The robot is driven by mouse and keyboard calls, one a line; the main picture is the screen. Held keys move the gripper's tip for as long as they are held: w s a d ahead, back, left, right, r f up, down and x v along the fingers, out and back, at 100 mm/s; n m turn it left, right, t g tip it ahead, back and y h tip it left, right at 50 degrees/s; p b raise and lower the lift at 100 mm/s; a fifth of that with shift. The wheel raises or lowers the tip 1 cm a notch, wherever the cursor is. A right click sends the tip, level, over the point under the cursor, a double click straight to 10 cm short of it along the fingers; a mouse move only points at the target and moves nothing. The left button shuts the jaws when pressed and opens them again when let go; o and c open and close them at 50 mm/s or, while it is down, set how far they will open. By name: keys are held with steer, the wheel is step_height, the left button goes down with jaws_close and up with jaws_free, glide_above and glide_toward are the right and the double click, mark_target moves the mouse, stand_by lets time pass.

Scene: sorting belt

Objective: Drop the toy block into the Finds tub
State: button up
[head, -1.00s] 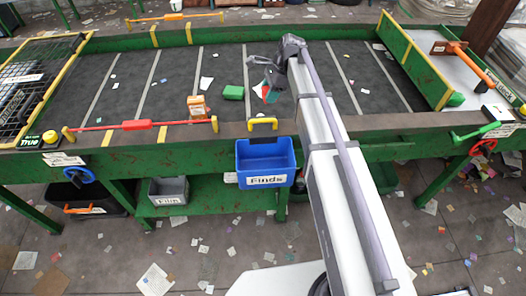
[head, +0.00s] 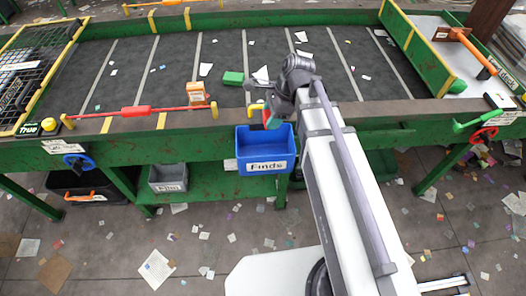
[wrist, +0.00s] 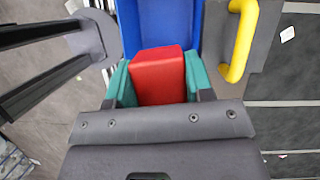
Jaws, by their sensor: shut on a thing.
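The red toy block (wrist: 158,76) sits between the teal fingertips of my gripper (wrist: 158,84) in the wrist view, and the gripper is shut on it. The blue Finds tub (wrist: 160,20) shows just beyond the block there. In the head view the tub (head: 265,166) hangs at the front of the belt frame, its label facing out. My gripper (head: 271,118) is over the tub's back right edge, pointing down. The block is mostly hidden by the gripper in the head view. The exact height above the tub is hard to tell.
A yellow handle (wrist: 240,40) stands on the belt edge close beside the tub. A green block (head: 233,78) and an orange carton (head: 196,92) lie on the belt. A grey Film bin (head: 168,178) stands lower left. A red bar (head: 137,111) crosses the belt's front left.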

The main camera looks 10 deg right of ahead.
steer(key=shift+f+b, duration=0.3)
steer(key=shift+f, duration=0.55)
steer(key=shift+r, duration=0.1)
steer(key=o, duration=1)
steer(key=shift+r, duration=0.1)
steer(key=p+v, duration=1)
steer(key=shift+d+r, duration=0.1)
steer(key=shift+r, duration=0.25)
